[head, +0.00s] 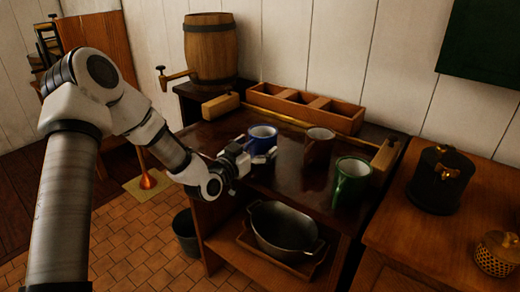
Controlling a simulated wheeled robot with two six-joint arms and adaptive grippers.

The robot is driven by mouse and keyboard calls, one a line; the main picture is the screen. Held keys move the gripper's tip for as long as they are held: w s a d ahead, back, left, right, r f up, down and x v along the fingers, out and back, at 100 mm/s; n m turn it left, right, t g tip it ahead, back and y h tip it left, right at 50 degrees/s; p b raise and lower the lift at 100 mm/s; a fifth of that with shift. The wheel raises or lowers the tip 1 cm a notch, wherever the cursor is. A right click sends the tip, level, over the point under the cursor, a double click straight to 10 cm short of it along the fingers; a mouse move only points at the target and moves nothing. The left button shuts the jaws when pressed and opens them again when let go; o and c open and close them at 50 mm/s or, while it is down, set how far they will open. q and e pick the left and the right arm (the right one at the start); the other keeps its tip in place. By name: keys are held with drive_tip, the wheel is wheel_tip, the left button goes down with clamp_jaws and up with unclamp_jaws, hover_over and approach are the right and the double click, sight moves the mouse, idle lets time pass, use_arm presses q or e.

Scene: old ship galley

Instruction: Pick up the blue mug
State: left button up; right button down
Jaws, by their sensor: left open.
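The blue mug (262,139) with a white inside stands upright on the dark wooden counter (290,184). My left gripper (258,158) reaches in from the left at the mug's near side, open, with its fingers close to the mug's lower wall. I cannot tell whether the fingers touch it. The mug's handle is not clearly seen. A brown mug (318,146) stands to its right, and a green mug (351,181) stands nearer the right front. My right gripper is not in view.
A wooden box with compartments (305,108) and a barrel with a tap (211,49) stand behind. A metal basin (284,232) sits on the shelf below. A black canister (440,180) is on the right cabinet. The counter's front middle is clear.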

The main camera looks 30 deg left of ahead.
use_arm(q)
drive_tip(key=c, duration=1.3)
drive_tip(key=shift+o, duration=0.2)
drive_tip(key=shift+r, duration=0.1)
